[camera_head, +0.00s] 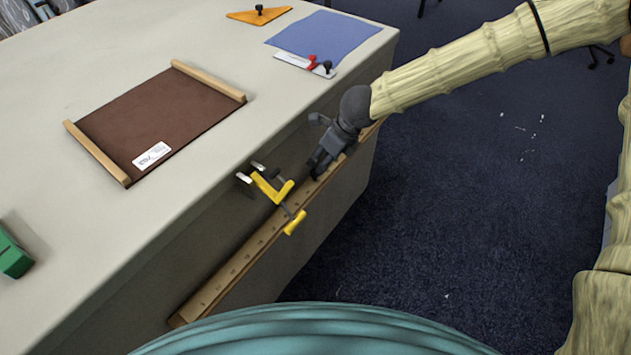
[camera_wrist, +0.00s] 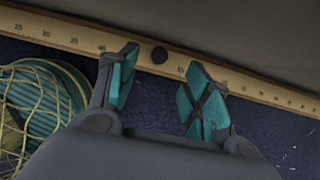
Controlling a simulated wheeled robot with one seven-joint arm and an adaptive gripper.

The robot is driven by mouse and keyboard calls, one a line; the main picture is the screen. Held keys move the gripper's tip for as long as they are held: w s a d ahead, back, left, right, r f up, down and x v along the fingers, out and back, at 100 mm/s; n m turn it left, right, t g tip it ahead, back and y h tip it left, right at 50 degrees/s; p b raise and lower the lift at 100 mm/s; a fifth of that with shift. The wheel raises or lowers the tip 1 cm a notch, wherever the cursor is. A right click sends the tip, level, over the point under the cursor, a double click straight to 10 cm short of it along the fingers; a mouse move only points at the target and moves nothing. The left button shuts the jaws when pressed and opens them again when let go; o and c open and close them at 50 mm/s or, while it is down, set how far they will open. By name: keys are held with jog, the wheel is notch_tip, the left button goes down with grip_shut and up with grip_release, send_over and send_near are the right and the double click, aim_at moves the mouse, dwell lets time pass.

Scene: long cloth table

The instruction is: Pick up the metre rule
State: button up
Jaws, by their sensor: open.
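The metre rule (camera_head: 232,268) is a long wooden strip with printed marks, lying along the table's front side below the edge. A yellow clamp (camera_head: 268,187) at the table edge reaches down across it. My gripper (camera_head: 320,164) is open at the rule, beyond the clamp, and hides a bit of it. In the wrist view the rule (camera_wrist: 75,40) runs across the top. The fingertips of my gripper (camera_wrist: 161,62) overlap its near edge, with a dark round spot between them. Nothing is held. I cannot tell whether the fingers touch the rule.
On the cloth table (camera_head: 215,30) lie a brown panel with wooden end bars (camera_head: 150,110), a blue sheet (camera_head: 325,38), an orange piece (camera_head: 260,15), a white plate with red and black knobs (camera_head: 305,63) and a green object (camera_head: 12,255).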

aim_at(316, 177)
jog(key=shift+d+x, duration=0.2)
jog(key=shift+x, duration=3.6)
jog(key=shift+s, duration=0.15)
grip_shut()
